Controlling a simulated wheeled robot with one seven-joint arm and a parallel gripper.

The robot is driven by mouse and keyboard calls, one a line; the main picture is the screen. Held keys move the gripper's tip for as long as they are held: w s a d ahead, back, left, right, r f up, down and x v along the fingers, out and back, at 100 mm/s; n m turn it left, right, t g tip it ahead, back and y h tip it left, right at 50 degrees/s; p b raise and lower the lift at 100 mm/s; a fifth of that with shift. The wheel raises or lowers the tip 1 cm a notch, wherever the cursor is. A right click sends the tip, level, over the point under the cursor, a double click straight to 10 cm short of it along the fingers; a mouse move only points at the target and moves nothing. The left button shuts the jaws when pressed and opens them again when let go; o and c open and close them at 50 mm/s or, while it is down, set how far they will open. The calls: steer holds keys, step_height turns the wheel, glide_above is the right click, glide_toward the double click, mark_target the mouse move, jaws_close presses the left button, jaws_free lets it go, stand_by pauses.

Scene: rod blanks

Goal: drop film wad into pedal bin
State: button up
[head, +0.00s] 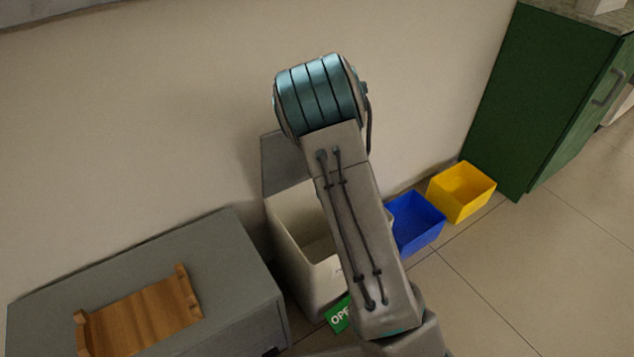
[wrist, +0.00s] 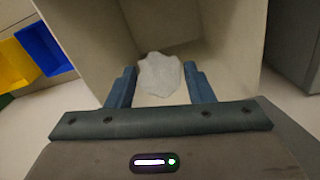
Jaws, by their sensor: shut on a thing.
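The pedal bin (head: 284,232) is a pale, open-topped box against the wall, with its grey lid (head: 281,160) raised. My arm covers part of its right side in the head view. In the wrist view the bin's pale inner walls (wrist: 225,35) fill the space ahead of my gripper (wrist: 161,82). My gripper is shut on the film wad (wrist: 160,73), a whitish crumpled lump between the blue fingertips, over the bin's opening. The gripper and wad are hidden in the head view.
A blue bin (head: 417,226) and a yellow bin (head: 461,191) stand right of the pedal bin, then a green cabinet (head: 540,95). A grey cabinet (head: 225,245) with a wooden tray (head: 145,312) stands left. A green sign (head: 338,316) shows low at the pedal bin's front.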

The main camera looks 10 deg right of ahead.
steer(key=n, duration=0.6)
steer(key=shift+d+f+n+p, duration=0.1)
steer(key=shift+f+n+p, duration=0.1)
steer(key=shift+n+p, duration=0.15)
steer(key=n, duration=0.4)
steer(key=shift+w, duration=0.1)
steer(key=n, duration=0.5)
steer(key=shift+w+r+p, duration=0.2)
steer(key=shift+w+p, duration=0.15)
steer(key=shift+p, duration=0.05)
steer(key=n, duration=0.4)
steer(key=shift+w+r+n, duration=0.25)
steer(key=shift+w+r, duration=0.05)
steer(key=shift+w, duration=0.05)
steer(key=shift+f+b, duration=2.05)
steer(key=shift+f, duration=0.95)
steer(key=o, duration=1)
